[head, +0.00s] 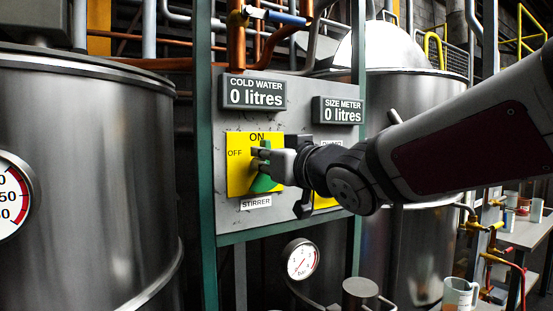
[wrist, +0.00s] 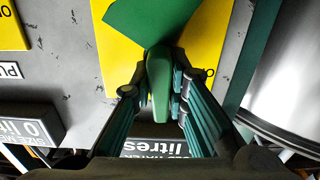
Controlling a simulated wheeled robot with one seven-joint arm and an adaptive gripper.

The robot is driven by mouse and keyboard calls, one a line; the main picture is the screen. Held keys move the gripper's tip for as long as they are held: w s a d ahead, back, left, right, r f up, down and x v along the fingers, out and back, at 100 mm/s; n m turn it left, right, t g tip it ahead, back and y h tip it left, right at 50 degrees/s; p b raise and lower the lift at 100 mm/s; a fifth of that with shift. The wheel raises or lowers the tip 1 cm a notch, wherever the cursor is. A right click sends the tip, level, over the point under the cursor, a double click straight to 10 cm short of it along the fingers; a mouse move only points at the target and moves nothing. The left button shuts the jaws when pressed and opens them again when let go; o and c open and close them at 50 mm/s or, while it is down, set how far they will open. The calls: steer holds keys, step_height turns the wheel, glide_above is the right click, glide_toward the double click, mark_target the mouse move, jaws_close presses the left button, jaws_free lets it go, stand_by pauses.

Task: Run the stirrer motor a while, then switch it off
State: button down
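The stirrer switch is a green rotary handle (head: 262,182) on a yellow plate (head: 236,180) marked ON at the top and OFF at the left, above a STIRRER label (head: 256,202). The handle stands about upright, its upper end toward ON; my fingers partly cover it. My gripper (head: 260,158) is at the handle, reaching in from the right. In the wrist view, the narrow part of the green handle (wrist: 159,85) lies between both fingers (wrist: 160,72). The fingers are close in on its sides, seemingly touching it.
Above the switch, the COLD WATER display (head: 253,92) and SIZE METER display (head: 338,110) both read 0 litres. A second yellow plate (head: 326,202) is mostly behind my gripper. Steel tanks stand left (head: 90,180) and right (head: 415,240). A pressure gauge (head: 300,259) is below the panel.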

stand_by(0.4)
steer(key=n+b, duration=0.1)
steer(key=n, duration=0.1)
steer(key=n+b, duration=0.2)
steer(key=shift+a+f, duration=0.15)
steer(key=shift+f, duration=0.05)
steer(key=n+b, duration=0.1)
steer(key=n, duration=0.1)
steer(key=n+b, duration=0.1)
steer(key=n, duration=0.1)
steer(key=shift+s+a+f+n, duration=0.15)
steer(key=shift+s+a+n, duration=0.05)
steer(key=shift+n, duration=0.1)
steer(key=n+b, duration=0.1)
steer(key=n, duration=0.2)
steer(key=n+b, duration=0.1)
steer(key=n, duration=0.1)
steer(key=f+n+b, duration=0.1)
steer(key=n+b, duration=0.1)
steer(key=n, duration=0.1)
steer(key=shift+s+a+n, duration=0.15)
steer(key=shift+a+n, duration=0.05)
steer(key=shift+n, duration=0.1)
steer(key=c, duration=1.5)
jaws_free()
steer(key=shift+c, duration=0.2)
steer(key=shift+s+r, duration=0.1)
steer(key=shift+s, duration=0.05)
